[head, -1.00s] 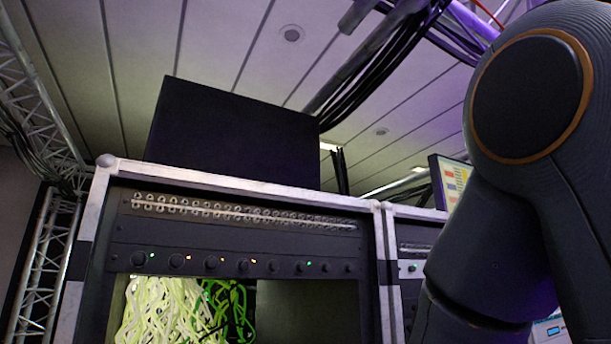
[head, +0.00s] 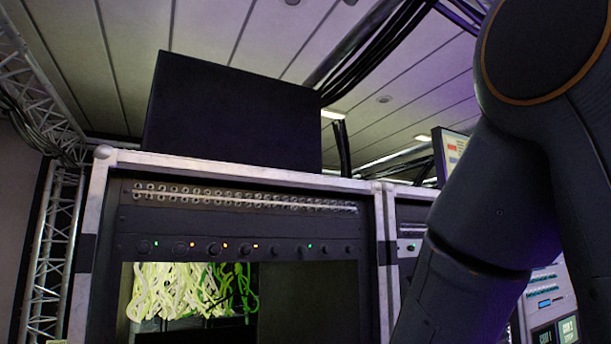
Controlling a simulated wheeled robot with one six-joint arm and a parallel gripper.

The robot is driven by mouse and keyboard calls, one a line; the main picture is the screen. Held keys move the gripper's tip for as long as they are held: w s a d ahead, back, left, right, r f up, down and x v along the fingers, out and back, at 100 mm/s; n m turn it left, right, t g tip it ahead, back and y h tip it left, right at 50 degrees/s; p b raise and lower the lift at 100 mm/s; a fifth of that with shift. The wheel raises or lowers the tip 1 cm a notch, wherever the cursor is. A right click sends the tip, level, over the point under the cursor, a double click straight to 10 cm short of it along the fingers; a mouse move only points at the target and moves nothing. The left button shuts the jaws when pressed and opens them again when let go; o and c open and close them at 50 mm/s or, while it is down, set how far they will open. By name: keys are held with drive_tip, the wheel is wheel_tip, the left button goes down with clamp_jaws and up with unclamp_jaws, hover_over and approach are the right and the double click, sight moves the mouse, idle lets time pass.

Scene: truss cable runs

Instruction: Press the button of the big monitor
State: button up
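A large black box-like panel (head: 235,115) stands on top of the rack case. Its face is plain and dark, and I cannot tell whether it is the big monitor. A smaller lit monitor (head: 452,152) shows at the right, partly hidden behind my arm. No button on either one can be made out. My arm fills the right side of the head view; my gripper is outside the picture.
The rack case (head: 230,168) with a row of sockets, knobs and small lights stands close ahead, with green and white cables (head: 190,290) inside. A second rack (head: 410,215) adjoins it. A metal truss (head: 55,225) stands left. Black cables (head: 375,45) hang overhead.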

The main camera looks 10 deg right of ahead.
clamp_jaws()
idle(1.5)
